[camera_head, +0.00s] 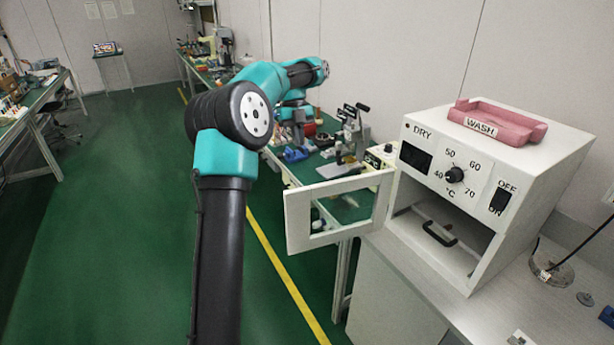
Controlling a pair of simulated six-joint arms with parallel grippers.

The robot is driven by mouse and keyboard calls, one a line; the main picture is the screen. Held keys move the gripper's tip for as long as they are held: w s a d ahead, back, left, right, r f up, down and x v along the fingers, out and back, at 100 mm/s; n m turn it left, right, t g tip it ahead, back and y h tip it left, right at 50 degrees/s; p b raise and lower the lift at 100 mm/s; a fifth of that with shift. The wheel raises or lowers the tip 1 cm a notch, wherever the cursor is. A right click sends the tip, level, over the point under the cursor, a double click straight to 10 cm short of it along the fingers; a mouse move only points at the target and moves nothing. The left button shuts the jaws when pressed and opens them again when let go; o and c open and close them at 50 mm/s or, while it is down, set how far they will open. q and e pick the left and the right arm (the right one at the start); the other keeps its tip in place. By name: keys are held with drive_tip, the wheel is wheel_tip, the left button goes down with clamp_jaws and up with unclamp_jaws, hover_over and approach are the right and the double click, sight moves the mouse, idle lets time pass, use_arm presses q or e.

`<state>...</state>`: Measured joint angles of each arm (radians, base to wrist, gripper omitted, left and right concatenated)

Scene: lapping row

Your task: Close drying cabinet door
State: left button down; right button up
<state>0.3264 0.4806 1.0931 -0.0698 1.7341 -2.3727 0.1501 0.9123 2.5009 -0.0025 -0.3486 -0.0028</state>
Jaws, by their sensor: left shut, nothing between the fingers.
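The white drying cabinet (478,218) stands on the bench at the right, with a DRY label, a dial and an OFF/ON switch on its front. Its door (298,222), a white frame around a clear pane, stands open, swung out to the left of the cabinet. The lower opening is uncovered and a black handle (440,234) shows inside. My left arm rises from the bottom and bends away over the far bench. My left gripper (297,128) is shut and empty, small and partly hidden, beyond the door and apart from it. My right gripper is not in view.
A pink tray (497,121) marked WASH sits on top of the cabinet. A cluttered green-topped bench (345,209) with tools lies behind the door. The green floor at left is clear.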

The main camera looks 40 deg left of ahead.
use_arm(q)
drive_tip(key=s+d+f, duration=0.3)
drive_tip(key=d+f, duration=0.3)
drive_tip(key=f, duration=0.2)
drive_tip(key=shift+s+d+f, duration=0.2)
drive_tip(key=shift+s, duration=0.1)
drive_tip(key=shift+d, duration=0.15)
